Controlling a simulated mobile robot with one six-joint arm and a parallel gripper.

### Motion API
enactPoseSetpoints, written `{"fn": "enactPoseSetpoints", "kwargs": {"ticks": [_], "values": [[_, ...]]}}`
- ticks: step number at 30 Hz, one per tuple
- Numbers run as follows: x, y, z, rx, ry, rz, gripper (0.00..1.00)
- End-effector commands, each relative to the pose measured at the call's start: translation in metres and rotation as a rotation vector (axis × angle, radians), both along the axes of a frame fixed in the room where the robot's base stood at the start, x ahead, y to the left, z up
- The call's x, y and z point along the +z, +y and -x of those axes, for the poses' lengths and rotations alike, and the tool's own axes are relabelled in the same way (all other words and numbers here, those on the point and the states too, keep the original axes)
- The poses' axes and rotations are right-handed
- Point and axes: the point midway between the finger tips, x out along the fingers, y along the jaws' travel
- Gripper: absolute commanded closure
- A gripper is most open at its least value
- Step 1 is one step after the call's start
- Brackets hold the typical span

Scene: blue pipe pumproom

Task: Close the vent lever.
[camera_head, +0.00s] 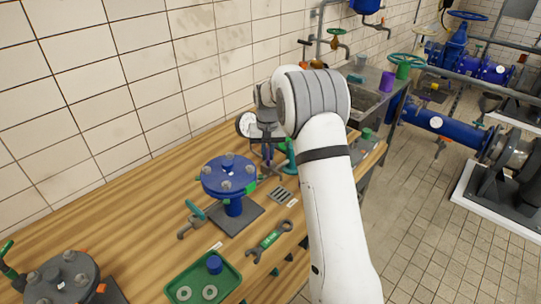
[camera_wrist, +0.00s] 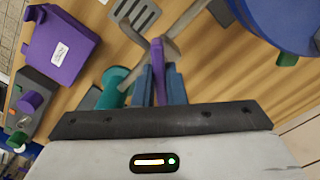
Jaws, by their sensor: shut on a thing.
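A thin purple lever (camera_wrist: 158,58) stands between the two blue fingers of my gripper (camera_wrist: 159,84) in the wrist view, and the fingers are shut on it. It joins a grey metal piece just beyond the fingertips. I take it for the vent lever. A teal cylinder (camera_wrist: 112,88) is close beside the fingers on the left. In the head view my gripper (camera_head: 268,160) is low over the wooden bench, behind the blue flanged vessel (camera_head: 229,176). The lever cannot be made out there.
A slotted grey plate (camera_head: 281,194) and a wrench (camera_head: 269,241) lie on the bench. A green tray (camera_head: 203,278) is at the front. A white dial gauge (camera_head: 246,124) is near my wrist. In the wrist view a purple box (camera_wrist: 60,45) stands at left.

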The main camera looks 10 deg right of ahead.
Motion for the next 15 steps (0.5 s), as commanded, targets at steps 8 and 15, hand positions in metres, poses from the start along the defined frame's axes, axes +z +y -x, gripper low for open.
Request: {"fn": "enactPoseSetpoints", "kwargs": {"ticks": [8,15], "values": [[0.0025,-0.0001,-0.0034,-0.263,-0.014,-0.001,1.0],[0.0034,0.0001,-0.0035,-0.485,-0.015,-0.002,1.0]]}}
